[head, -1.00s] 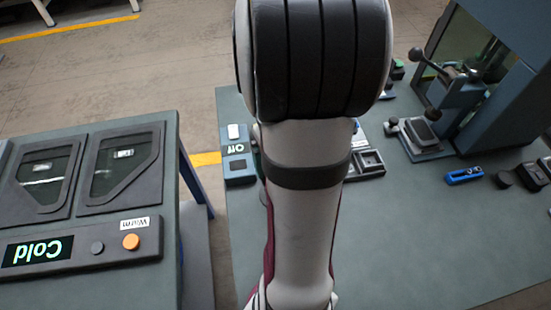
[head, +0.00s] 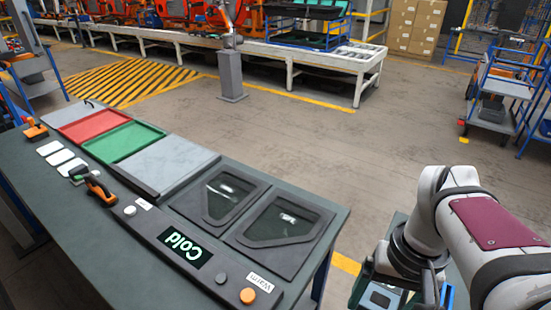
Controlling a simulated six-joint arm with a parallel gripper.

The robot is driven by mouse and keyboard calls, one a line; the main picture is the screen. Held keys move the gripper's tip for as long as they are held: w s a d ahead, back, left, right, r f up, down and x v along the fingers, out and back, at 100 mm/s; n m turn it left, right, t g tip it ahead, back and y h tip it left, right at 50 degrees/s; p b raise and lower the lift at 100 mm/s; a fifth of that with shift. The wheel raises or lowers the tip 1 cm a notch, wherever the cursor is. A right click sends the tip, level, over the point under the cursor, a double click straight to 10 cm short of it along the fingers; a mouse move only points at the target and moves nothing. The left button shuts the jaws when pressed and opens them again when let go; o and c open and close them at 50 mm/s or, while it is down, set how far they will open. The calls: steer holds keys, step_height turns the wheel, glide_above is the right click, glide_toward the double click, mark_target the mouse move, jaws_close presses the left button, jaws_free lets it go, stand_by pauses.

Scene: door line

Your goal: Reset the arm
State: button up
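My arm stands at the right edge of the head view, white with a maroon panel. Its dark end, my gripper (head: 402,268), points down over the corner of a second bench at the lower right. The fingers are partly hidden and dark, so I cannot tell whether they are open or shut. No held thing can be made out.

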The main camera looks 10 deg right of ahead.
steer(key=s+a+f, duration=0.1)
steer(key=s+a, duration=0.2)
steer(key=a, duration=0.4)
steer(key=s+a+f+y, duration=0.1)
steer(key=s+a+f, duration=0.1)
steer(key=s+a, duration=0.2)
steer(key=a, duration=0.3)
steer(key=shift+a+f, duration=0.25)
steer(key=shift+a, duration=0.1)
